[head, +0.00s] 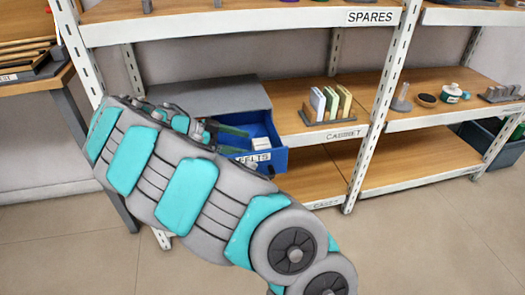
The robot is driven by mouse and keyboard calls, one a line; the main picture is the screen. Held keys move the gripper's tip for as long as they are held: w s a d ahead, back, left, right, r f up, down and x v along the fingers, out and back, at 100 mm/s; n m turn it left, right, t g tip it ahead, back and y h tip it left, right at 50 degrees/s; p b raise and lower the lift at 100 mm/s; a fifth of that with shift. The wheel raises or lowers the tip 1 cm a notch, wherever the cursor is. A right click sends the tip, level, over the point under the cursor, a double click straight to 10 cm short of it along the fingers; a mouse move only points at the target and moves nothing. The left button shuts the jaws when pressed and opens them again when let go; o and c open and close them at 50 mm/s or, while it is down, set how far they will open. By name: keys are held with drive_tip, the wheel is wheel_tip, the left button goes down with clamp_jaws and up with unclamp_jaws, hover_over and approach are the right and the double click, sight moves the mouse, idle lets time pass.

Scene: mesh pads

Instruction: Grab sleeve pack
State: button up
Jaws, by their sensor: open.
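No object in view is marked as the sleeve pack. A small whitish block (261,143) lies in an open blue drawer (279,158), whose partly covered label seems to end in "ELTS". Several thin upright packs (331,103), white, green and yellowish, stand in a grey rack on the wooden shelf to the right; I cannot tell which is the sleeve pack. My gripper (236,137) is at the drawer's left part, left of the whitish block and apparently apart from it. It is open, with dark green fingers. My arm hides the drawer's left side.
A grey cabinet top (212,97) lies behind the drawer. A white shelf post (383,100) stands right of the rack. A dark pestle-shaped item (401,98), a small bowl (426,100) and a teal-and-white container (454,93) sit farther right. The floor at lower right is clear.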

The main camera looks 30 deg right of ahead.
sight(258, 146)
drive_tip(key=shift+p+x, duration=0.55)
drive_tip(key=shift+x, duration=1.8)
drive_tip(key=shift+r, duration=0.1)
drive_tip(key=shift+c, duration=0.4)
drive_tip(key=c, duration=1)
